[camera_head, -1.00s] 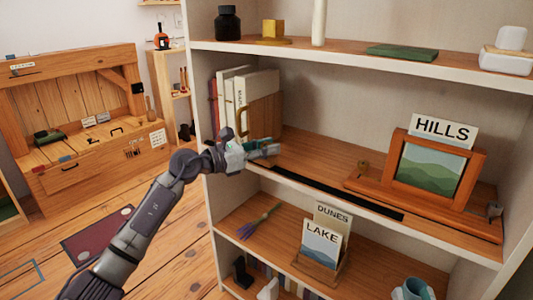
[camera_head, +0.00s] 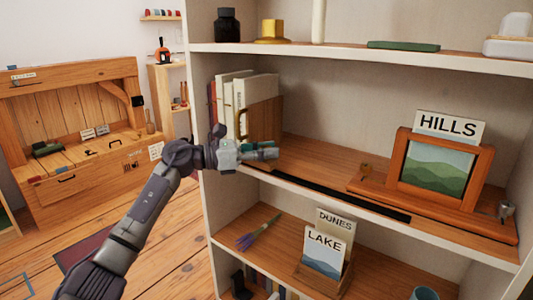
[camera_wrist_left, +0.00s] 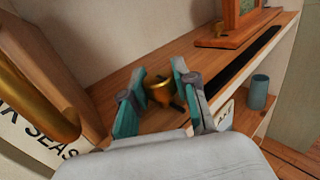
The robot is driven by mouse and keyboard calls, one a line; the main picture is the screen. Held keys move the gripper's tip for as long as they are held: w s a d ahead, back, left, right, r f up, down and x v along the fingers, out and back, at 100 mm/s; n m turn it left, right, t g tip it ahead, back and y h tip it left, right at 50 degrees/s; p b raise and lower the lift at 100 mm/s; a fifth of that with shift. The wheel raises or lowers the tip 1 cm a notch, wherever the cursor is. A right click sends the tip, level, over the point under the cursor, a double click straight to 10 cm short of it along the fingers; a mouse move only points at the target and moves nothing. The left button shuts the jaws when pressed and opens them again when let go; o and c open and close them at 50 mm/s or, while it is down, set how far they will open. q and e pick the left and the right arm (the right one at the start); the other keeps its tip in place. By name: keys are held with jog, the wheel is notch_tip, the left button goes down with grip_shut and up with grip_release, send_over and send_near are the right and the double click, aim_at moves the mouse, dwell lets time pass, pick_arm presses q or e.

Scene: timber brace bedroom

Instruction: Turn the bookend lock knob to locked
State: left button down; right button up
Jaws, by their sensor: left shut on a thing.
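The wooden bookend (camera_head: 264,118) with its brass handle (camera_head: 240,122) stands upright against books on the middle shelf. In the left wrist view the bookend (camera_wrist_left: 55,70) fills the left edge, its handle (camera_wrist_left: 35,95) large and close. My left gripper (camera_head: 268,152) is at the shelf's front edge, just below and in front of the bookend. In the wrist view its teal fingers are shut on a brass lock knob (camera_wrist_left: 160,92) with a dark pointer-like part. The fingers hide the knob in the head view, and I cannot read its setting. My right gripper is out of view.
A black strip (camera_head: 345,196) runs along the shelf front. A picture frame (camera_head: 436,168) with a HILLS card (camera_head: 448,127) stands to the right. LAKE (camera_head: 323,252) and DUNES cards stand on the shelf below. The middle shelf has bare room between bookend and frame.

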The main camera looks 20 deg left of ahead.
pick_arm(q)
jog(key=shift+f, duration=0.1)
jog(key=c, duration=0.9)
grip_release()
jog(key=shift+o, duration=0.2)
jog(key=v, duration=1.2)
